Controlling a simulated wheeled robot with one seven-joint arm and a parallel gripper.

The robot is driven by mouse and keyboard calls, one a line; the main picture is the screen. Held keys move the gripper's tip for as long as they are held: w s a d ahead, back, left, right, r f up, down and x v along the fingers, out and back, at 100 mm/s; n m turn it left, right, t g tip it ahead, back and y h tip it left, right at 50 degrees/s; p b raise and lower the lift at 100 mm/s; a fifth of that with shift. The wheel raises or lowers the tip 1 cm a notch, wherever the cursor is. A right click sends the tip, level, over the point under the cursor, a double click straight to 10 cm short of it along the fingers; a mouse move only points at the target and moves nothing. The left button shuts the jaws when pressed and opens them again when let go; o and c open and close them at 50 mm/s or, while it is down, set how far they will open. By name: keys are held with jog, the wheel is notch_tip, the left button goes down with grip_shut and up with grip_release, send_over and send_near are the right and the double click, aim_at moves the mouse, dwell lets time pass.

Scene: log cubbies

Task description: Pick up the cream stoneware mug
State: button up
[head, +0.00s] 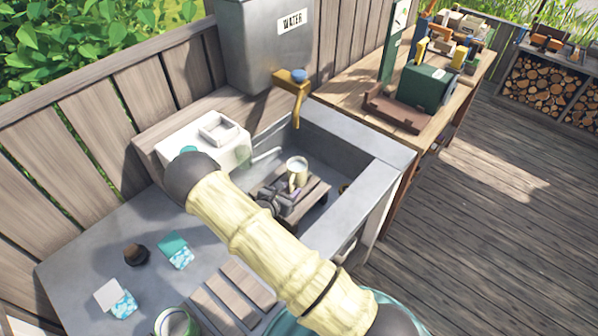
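The cream stoneware mug (297,171) stands upright in the grey sink basin (338,192), at or on a small slatted wooden rack (310,197). My gripper (285,192) shows as a small dark shape just in front of the mug, on its lower left side. It looks very close to the mug's lower part; I cannot tell whether it touches it. My pale, ringed arm crosses the front of the view and hides part of the sink and counter. The fingertips are too small and dark to tell whether they are open or shut.
A brass tap (297,92) hangs over the sink's back, below a grey water tank (265,45). A white box-like container (203,138) stands left of the basin. Small cartons (176,250) and a dark round item (136,254) sit on the left counter. A wooden workbench (345,90) adjoins at right.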

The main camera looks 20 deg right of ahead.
jog(key=shift+w+d+f, duration=0.1)
jog(key=shift+w+f, duration=0.05)
jog(key=shift+w, duration=0.1)
jog(key=shift+a, duration=0.25)
jog(key=shift+s, duration=0.1)
jog(key=shift+d, duration=0.15)
grip_shut()
